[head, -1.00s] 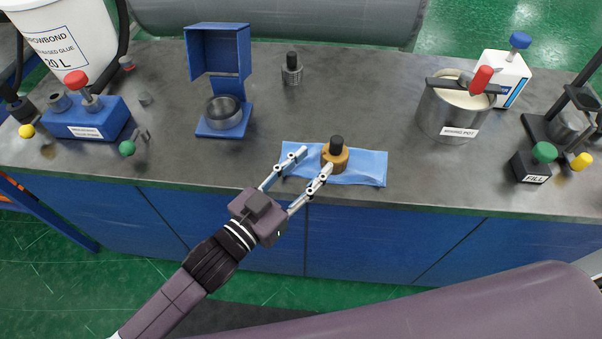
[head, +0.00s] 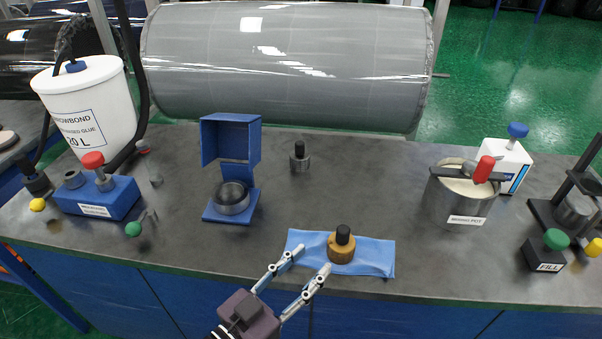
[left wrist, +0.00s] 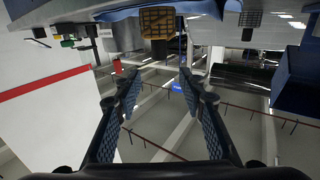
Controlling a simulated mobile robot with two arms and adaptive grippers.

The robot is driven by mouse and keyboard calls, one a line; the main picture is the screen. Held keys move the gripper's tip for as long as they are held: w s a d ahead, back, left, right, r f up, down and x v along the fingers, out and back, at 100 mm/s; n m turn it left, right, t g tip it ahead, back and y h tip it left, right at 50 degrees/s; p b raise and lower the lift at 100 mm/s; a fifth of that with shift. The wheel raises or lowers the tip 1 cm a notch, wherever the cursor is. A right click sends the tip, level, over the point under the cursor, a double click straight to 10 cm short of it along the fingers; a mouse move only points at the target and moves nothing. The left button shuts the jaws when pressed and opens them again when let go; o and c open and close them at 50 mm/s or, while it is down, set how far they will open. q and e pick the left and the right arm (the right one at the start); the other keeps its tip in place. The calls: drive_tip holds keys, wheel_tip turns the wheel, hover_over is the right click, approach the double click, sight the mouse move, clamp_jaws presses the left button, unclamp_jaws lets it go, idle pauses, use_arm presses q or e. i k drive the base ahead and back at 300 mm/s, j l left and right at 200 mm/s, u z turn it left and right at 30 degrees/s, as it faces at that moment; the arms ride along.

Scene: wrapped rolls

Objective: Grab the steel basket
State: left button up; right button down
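A small grey steel basket (head: 300,160) with a black knob stands upright on the bench behind the blue cloth (head: 377,257). A brass-coloured basket (head: 341,248) with a black knob stands on that cloth. My left gripper (head: 313,259) is open and empty at the cloth's front left, just left of the brass basket. In the left wrist view its two fingers (left wrist: 158,78) are spread, with nothing between them. The brass basket's mesh (left wrist: 158,22) shows beyond them at the top. My right gripper is out of view.
A blue hinged stand with a metal cup (head: 231,198) is left of the steel basket. A mixing pot (head: 459,196) and white bottle (head: 507,165) stand right. A glue bucket (head: 88,103) and blue block (head: 98,198) stand left. The bench (head: 350,190) between is clear.

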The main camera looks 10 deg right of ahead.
sight(299, 157)
drive_tip(key=i+l, duration=0.15)
drive_tip(key=l, duration=0.2)
drive_tip(key=i+l+u, duration=0.15)
drive_tip(key=l, duration=0.2)
drive_tip(key=i+l, duration=0.15)
drive_tip(key=l, duration=0.2)
drive_tip(key=i+j+u, duration=0.05)
